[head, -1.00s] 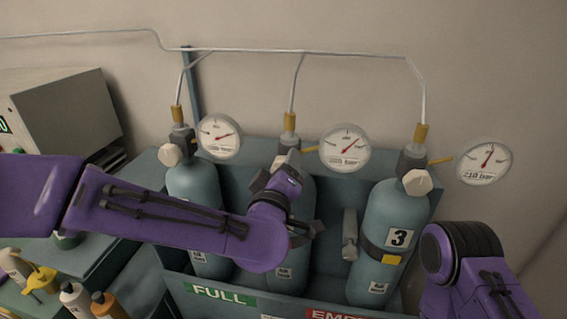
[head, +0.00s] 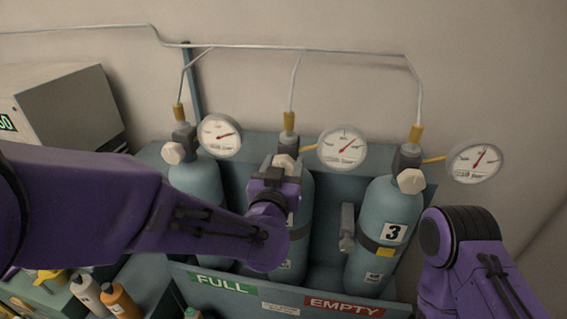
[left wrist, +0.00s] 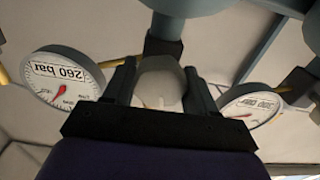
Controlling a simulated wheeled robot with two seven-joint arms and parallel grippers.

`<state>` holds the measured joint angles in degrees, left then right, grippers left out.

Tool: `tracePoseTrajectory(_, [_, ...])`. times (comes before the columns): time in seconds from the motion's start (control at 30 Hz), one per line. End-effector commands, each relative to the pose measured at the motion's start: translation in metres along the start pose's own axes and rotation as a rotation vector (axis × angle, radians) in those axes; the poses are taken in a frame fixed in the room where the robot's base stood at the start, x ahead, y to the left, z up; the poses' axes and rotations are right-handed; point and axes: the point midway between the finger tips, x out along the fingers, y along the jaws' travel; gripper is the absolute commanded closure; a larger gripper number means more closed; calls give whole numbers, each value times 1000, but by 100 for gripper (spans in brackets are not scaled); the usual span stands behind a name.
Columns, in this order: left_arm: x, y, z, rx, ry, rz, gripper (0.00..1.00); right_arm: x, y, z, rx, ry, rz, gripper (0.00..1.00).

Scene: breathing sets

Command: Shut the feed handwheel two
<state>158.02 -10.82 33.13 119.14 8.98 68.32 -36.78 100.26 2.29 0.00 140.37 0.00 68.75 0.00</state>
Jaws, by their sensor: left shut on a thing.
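The feed handwheel two (head: 287,161) is the off-white faceted knob on the valve of the middle blue-grey cylinder (head: 303,215). My left gripper (head: 276,170) reaches it from the front and is shut on it. In the left wrist view the handwheel (left wrist: 159,82) sits between the two dark fingers of my left gripper (left wrist: 160,88). Part of the handwheel is hidden by the gripper in the head view. My right arm shows at the lower right, but its gripper is out of view.
The left cylinder (head: 195,180) and cylinder 3 (head: 385,215) stand either side, with similar knobs. Round gauges (head: 343,148) stick out beside the valves. A grey box (head: 65,105) and several bottles (head: 118,303) are at the left. The rack front carries FULL and EMPTY signs.

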Motion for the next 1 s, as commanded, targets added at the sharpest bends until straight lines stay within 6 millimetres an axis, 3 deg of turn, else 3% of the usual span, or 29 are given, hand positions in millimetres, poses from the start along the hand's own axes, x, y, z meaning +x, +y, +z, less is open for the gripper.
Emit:
tracePoseTrajectory(0.3, [-2, 0, 7, 136, -15, 4, 74, -4, 0, -2, 0, 0, 0, 57])
tracePoseTrajectory(0.9, [-2, 1, 9, 166, -18, 6, 74, -4, 0, -2, 0, 0, 0, 57])
tracePoseTrajectory(0.93, [-2, 1, 9, 165, -18, 7, 34, -4, 0, -2, 0, 0, 0, 57])
tracePoseTrajectory(1.0, [-2, 1, 8, 165, -16, 6, 19, -4, 0, -2, 0, 0, 0, 57])
